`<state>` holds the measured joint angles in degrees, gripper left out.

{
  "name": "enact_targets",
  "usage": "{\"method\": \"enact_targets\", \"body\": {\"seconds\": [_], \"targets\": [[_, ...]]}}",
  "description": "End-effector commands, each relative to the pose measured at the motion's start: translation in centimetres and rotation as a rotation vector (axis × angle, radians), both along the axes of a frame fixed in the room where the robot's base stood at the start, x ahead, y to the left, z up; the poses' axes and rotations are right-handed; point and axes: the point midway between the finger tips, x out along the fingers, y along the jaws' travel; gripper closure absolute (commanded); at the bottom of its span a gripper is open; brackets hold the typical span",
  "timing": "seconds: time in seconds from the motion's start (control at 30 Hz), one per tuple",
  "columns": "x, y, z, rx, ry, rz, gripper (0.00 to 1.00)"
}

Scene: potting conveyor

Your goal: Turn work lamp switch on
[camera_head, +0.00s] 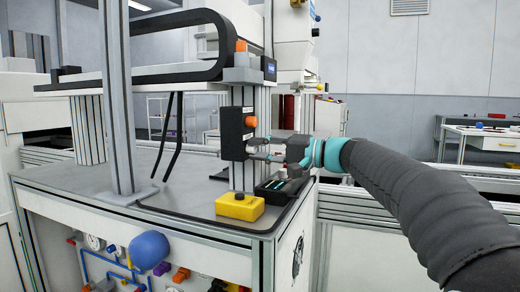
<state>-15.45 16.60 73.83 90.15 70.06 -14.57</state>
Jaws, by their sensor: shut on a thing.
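A black switch box (232,134) is fixed to the aluminium post above the worktable. An orange knob (250,121) shows on its right face. My gripper (254,149) comes in from the right, level with the lower part of the box, below the orange knob. Its two fingers lie one above the other and are shut on a small switch at the box's lower face. The fingers mostly hide this switch, so its position cannot be told. No lit work lamp can be made out.
A yellow button box (240,207) and a black tray (283,189) sit on the table below my gripper. A blue ball-shaped part (149,250) sticks out at the table front. Posts and a black cable chain (150,48) stand left of the switch box.

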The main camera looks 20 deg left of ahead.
Motion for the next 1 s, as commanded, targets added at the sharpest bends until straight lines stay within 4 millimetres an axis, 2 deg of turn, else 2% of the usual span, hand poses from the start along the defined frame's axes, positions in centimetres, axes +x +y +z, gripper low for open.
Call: {"method": "enact_targets", "body": {"seconds": [0.2,0.23,0.27,0.67,0.77,1.0], "targets": [[0.0,0.0,-0.1,0.000,0.001,0.000,1.00],[0.0,0.0,-0.1,0.000,0.001,0.000,0.69],[0.0,0.0,-0.1,0.000,0.001,0.000,0.63],[0.0,-0.6,0.0,0.000,-0.001,-0.001,0.63],[0.0,-1.8,0.0,0.000,0.000,-0.003,0.63],[-0.4,-6.5,0.0,0.000,0.000,-0.004,0.63]]}}
